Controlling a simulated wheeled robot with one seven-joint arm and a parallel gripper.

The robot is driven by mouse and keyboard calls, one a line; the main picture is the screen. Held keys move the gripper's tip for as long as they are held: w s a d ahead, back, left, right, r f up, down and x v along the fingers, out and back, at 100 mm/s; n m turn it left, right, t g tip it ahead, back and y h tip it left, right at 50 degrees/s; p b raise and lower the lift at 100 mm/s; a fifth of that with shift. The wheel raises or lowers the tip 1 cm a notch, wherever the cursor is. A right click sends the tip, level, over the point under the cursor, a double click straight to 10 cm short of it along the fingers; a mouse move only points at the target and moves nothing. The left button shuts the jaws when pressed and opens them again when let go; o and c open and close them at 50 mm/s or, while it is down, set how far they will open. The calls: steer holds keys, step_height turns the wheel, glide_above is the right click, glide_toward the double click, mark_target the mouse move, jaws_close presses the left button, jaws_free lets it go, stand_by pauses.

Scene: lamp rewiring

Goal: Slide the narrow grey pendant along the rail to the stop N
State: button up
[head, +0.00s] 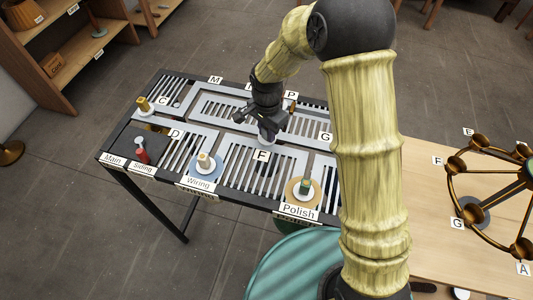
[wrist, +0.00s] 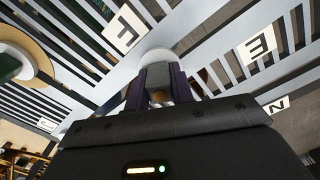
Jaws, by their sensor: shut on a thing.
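The narrow grey pendant (wrist: 158,76) stands between the two purple fingers of my gripper (wrist: 159,92) in the wrist view, with a white round base (wrist: 157,54) behind it. My gripper (head: 268,133) is shut on it, above the middle of the slotted table in the head view, and hides most of it there. The stop label N (wrist: 276,106) lies to the right of my gripper in the wrist view. I cannot make out N in the head view, where my arm covers part of the table.
Labels F (wrist: 124,30) and E (wrist: 256,44) flank the held pendant. A yellow piece (head: 142,103), a red piece (head: 141,152), a beige piece (head: 204,160) on a blue disc and a green piece (head: 304,187) stand along the table (head: 113,155). A ringed brass lamp frame (head: 452,187) stands at right.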

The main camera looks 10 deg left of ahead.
steer(key=shift+w+a+p, duration=0.5)
steer(key=shift+a+p, duration=0.2)
steer(key=shift+a, duration=2.95)
steer(key=shift+w+a+p, duration=0.5)
steer(key=shift+a+p, duration=0.15)
steer(key=shift+a, duration=2.95)
steer(key=shift+w+a+p, duration=0.5)
steer(key=shift+a+p, duration=0.2)
steer(key=shift+a, duration=2.95)
steer(key=shift+w+a+p, duration=0.2)
steer(key=shift+a+p, duration=0.15)
steer(key=shift+a, duration=1.1)
steer(key=shift+w+a+p, duration=0.2)
steer(key=shift+a+p, duration=0.15)
steer(key=shift+a, duration=1.1)
